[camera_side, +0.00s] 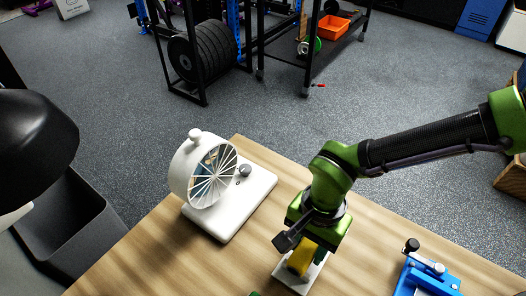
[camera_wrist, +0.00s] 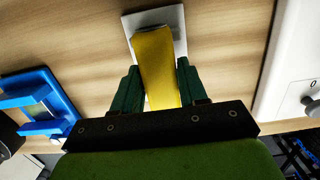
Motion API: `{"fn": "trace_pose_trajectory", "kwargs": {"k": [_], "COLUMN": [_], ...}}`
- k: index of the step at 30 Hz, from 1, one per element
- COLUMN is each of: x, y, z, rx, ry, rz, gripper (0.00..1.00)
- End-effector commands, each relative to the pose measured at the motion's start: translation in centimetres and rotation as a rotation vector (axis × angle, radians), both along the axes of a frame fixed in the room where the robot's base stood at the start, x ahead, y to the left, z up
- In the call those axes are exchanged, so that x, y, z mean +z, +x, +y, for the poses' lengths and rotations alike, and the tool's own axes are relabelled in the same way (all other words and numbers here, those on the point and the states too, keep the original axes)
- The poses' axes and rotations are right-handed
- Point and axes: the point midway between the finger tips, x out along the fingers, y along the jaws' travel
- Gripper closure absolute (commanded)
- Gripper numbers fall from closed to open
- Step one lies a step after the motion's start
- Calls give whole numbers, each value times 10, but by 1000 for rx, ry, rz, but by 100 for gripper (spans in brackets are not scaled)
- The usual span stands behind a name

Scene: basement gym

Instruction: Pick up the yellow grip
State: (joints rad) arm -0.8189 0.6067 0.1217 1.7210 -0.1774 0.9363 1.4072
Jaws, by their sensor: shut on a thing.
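The yellow grip (camera_wrist: 158,68) shows in the wrist view between the two green fingers of my gripper (camera_wrist: 159,88). In the side view the yellow grip (camera_side: 301,258) is partly hidden under my gripper (camera_side: 309,262). My gripper points down and is shut on the grip. A white plate (camera_wrist: 176,18) lies on the table around the grip's far end. In the side view the white plate (camera_side: 287,276) is under the gripper. I cannot tell whether the grip touches the plate.
A white device with a spoked round face (camera_side: 212,178) stands on the wooden table (camera_side: 142,250) to the left. A blue fixture (camera_side: 428,279) is to the right. A black lamp head (camera_side: 35,145) and a grey bin (camera_side: 68,222) are at the far left.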

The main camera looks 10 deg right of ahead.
Motion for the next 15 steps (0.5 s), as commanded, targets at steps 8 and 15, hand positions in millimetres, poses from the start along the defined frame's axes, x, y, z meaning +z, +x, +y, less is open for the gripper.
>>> {"fn": "trace_pose_trajectory", "kwargs": {"k": [8, 15], "x": [32, 39], "y": [1, -28], "z": [1, -41], "rx": [-1, 0], "ry": [4, 0], "rz": [-4, -1], "gripper": [94, 94]}}
